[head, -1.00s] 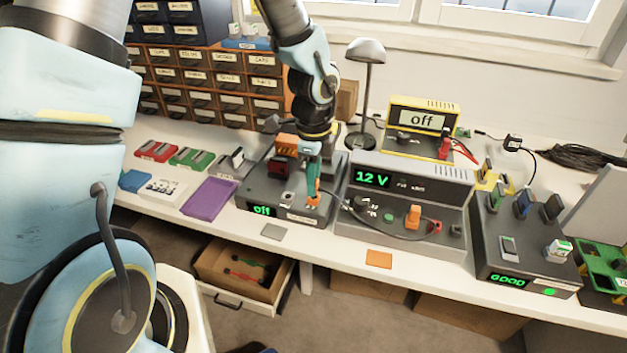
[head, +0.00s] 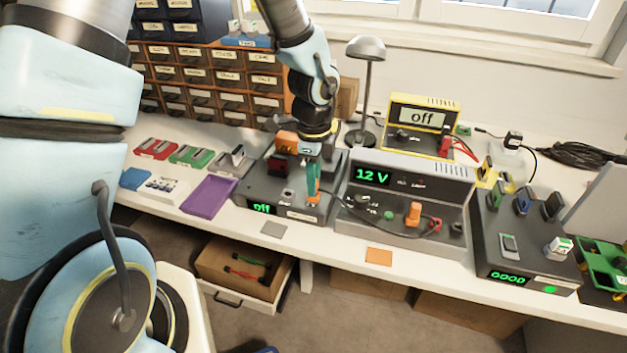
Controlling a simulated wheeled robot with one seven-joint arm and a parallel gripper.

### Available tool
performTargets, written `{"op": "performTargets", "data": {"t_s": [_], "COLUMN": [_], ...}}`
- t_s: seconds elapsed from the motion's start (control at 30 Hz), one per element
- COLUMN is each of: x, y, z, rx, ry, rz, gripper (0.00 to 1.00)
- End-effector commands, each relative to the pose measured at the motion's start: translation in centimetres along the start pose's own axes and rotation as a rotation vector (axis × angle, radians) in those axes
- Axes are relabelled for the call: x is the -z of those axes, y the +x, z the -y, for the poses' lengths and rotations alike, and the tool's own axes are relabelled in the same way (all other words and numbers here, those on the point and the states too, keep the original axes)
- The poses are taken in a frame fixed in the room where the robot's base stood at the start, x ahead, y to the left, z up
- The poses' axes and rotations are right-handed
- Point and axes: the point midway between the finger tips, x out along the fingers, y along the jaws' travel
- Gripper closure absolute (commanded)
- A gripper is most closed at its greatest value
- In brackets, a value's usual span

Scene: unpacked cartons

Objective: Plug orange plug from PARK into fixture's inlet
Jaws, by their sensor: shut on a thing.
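My gripper (head: 313,193) points down over the right part of the dark grey fixture (head: 258,190), whose green display reads "off". Its teal fingers are shut on a small orange plug (head: 313,200), low at the fixture's front right. A dark cable (head: 350,210) runs from there to the right, across the 12 V supply. The fixture's inlet is hidden by the fingers and plug, so I cannot tell whether the plug is seated in it. Another orange piece (head: 413,213) stands upright on the grey supply unit (head: 440,185), which reads "12 V".
A purple tray (head: 208,195) lies left of the fixture. A dark tester (head: 520,270) with several modules stands right. An open drawer (head: 245,262) is below the bench.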

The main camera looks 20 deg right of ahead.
Motion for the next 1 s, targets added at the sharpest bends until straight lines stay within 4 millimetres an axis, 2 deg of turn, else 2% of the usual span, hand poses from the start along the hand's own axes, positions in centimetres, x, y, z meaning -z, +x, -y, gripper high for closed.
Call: {"op": "performTargets", "data": {"t_s": [1.0], "x": [0.0], "y": [0.59], "z": [0.0], "rx": [0.0], "ry": [0.001], "rz": [0.0], "gripper": [1.0]}}
